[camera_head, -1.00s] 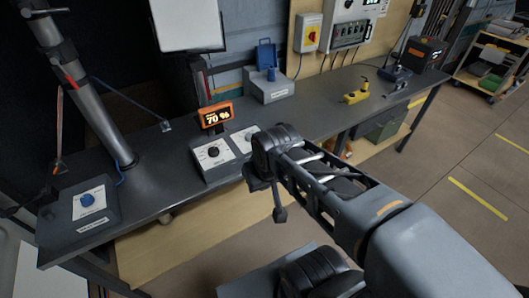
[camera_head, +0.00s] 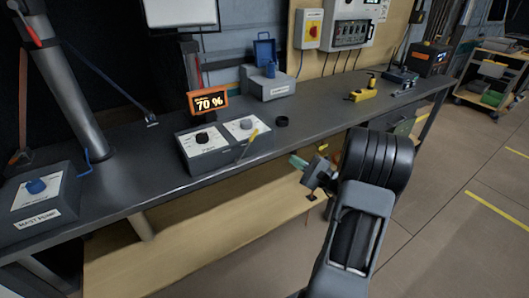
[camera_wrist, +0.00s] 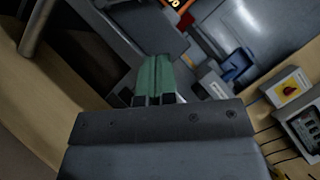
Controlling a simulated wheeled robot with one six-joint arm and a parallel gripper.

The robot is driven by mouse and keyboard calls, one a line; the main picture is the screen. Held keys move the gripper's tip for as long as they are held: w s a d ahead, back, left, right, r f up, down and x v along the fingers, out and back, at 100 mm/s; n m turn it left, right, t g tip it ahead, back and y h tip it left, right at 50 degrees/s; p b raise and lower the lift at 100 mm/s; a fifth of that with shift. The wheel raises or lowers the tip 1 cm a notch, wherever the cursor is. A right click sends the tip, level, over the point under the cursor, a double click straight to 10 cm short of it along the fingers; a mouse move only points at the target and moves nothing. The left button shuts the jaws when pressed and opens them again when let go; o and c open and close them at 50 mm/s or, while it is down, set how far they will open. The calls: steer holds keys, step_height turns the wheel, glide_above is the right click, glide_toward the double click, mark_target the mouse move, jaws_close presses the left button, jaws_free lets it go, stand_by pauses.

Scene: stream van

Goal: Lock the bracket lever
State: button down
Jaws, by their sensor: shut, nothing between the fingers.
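No part is plainly labelled as the bracket lever. A red piece (camera_head: 29,34) sits on the grey tilted mast (camera_head: 68,90) at the far left. My gripper (camera_head: 297,161) is just off the bench's front edge, right of the yellow handle and apart from it. In the wrist view its green fingers (camera_wrist: 155,78) are together and empty.
The dark bench (camera_head: 130,174) carries an orange 70 % display (camera_head: 208,102), a black ring (camera_head: 282,121), a box with a blue lid (camera_head: 268,84), a yellow tool (camera_head: 362,94) and a blue-knob box (camera_head: 40,200). A cart (camera_head: 492,88) stands right. Open floor lies right.

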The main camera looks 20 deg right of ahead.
mark_target(247, 145)
steer(key=shift+d+f+m+t+h, duration=0.3)
steer(key=shift+d+m+t+h, duration=0.1)
steer(key=shift+d+t, duration=0.35)
steer(key=x, duration=0.9)
steer(key=shift+w+a, duration=0.1)
steer(key=shift+a, duration=0.15)
steer(key=shift+w+a+r, duration=0.2)
steer(key=shift+a+r, duration=0.25)
steer(key=shift+a, duration=0.15)
steer(key=shift+w+a+r, duration=0.15)
steer(key=shift+a+r, duration=0.3)
steer(key=shift+a, duration=0.15)
steer(key=shift+w+a+r, duration=0.1)
steer(key=shift+a+r, duration=0.3)
steer(key=shift+a, duration=0.1)
steer(key=shift+r+n+g+b, duration=0.1)
steer(key=shift+n+g+b, duration=0.15)
steer(key=shift+n+b, duration=0.05)
